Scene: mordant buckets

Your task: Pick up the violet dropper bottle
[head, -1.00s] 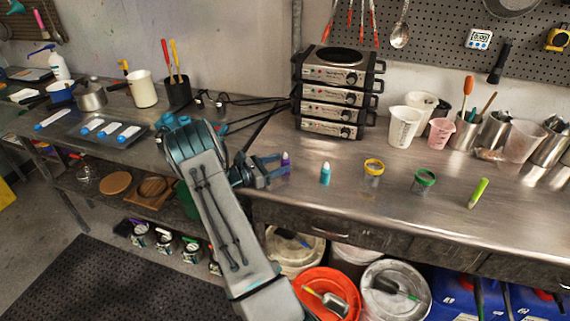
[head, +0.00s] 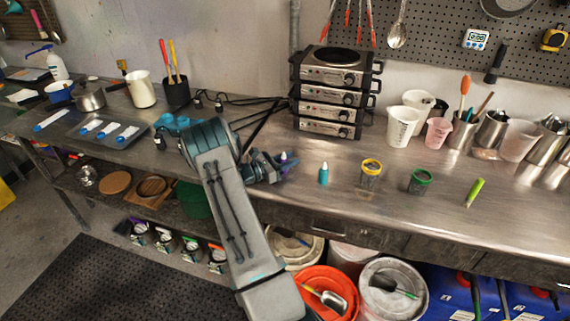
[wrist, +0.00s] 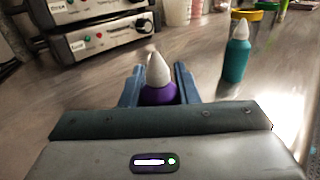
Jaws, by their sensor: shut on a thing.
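The violet dropper bottle (wrist: 159,94) with a white pointed cap stands between the two blue fingers of my gripper (wrist: 158,88) in the wrist view. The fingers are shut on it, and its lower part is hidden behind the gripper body. In the head view my gripper (head: 276,168) is low over the steel bench, left of the teal bottle.
A teal dropper bottle (head: 324,175) stands close to the right, also in the wrist view (wrist: 237,58). Beyond it are a yellow-rimmed jar (head: 370,172), a green-rimmed jar (head: 421,181) and a green marker (head: 474,192). Stacked hotplates (head: 330,95) stand behind.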

